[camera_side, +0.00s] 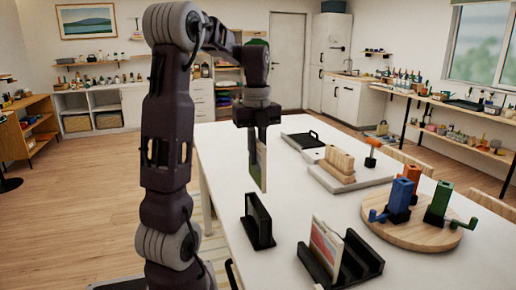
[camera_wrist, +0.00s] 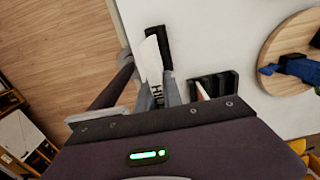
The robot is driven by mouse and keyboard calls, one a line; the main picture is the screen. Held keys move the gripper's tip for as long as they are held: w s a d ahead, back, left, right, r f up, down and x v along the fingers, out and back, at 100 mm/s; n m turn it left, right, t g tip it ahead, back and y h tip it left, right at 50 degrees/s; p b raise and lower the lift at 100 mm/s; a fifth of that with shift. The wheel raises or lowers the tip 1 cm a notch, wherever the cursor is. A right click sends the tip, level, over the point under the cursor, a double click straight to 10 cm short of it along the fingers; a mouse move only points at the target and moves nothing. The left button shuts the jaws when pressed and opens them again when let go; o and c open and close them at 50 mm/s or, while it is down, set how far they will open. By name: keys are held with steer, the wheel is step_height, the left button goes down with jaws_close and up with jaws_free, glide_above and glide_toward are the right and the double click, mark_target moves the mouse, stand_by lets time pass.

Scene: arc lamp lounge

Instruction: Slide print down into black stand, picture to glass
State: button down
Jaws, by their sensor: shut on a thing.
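My gripper (camera_side: 258,122) points down over the white table and is shut on a thin print (camera_side: 258,168), which hangs upright and is seen at a steep angle. A small black stand (camera_side: 258,224) is on the table below the print, with a clear gap between them. In the wrist view the print (camera_wrist: 150,62) shows a pale face with dark lettering near the fingers, and the black stand (camera_wrist: 160,42) shows beyond it. I cannot tell which face bears the picture, and the stand's glass is not clear.
A wider black slotted rack (camera_side: 362,262) holds another print (camera_side: 325,246) at the near right. A round wooden board (camera_side: 412,232) carries blue, orange and green fixtures. A pale board with wooden blocks (camera_side: 340,168) and a black tray (camera_side: 303,139) lie farther back.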

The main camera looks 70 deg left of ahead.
mark_target(257, 173)
steer(key=shift+f, duration=2.9)
steer(key=shift+f, duration=3.55)
steer(key=c, duration=1.4)
jaws_free()
steer(key=shift+r, duration=0.1)
step_height(257, 173, up, 7)
